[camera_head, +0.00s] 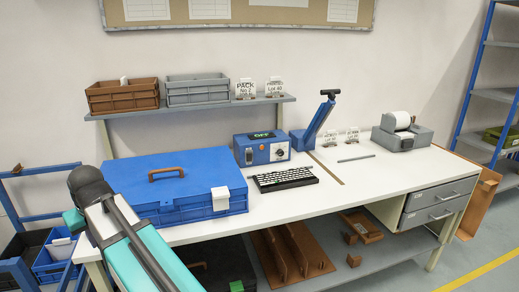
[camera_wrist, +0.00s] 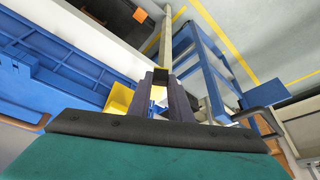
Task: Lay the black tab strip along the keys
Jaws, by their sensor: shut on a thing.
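A keyboard (camera_head: 283,179) with pale keys in a black frame lies on the white bench, in front of the blue control box. In the wrist view my gripper (camera_wrist: 161,84) has its two dark fingers close together with a small black piece (camera_wrist: 160,75) between the tips. It looks like the black tab strip seen nearly end-on; its length is hidden. The gripper is away from the keyboard, which does not show in the wrist view. In the head view my arm fills the lower left and its gripper cannot be made out.
A large blue case (camera_head: 178,187) stands left of the keyboard. The blue control box (camera_head: 262,149) and a lever press (camera_head: 318,122) stand behind. A thin grey bar (camera_head: 356,158) lies to the right.

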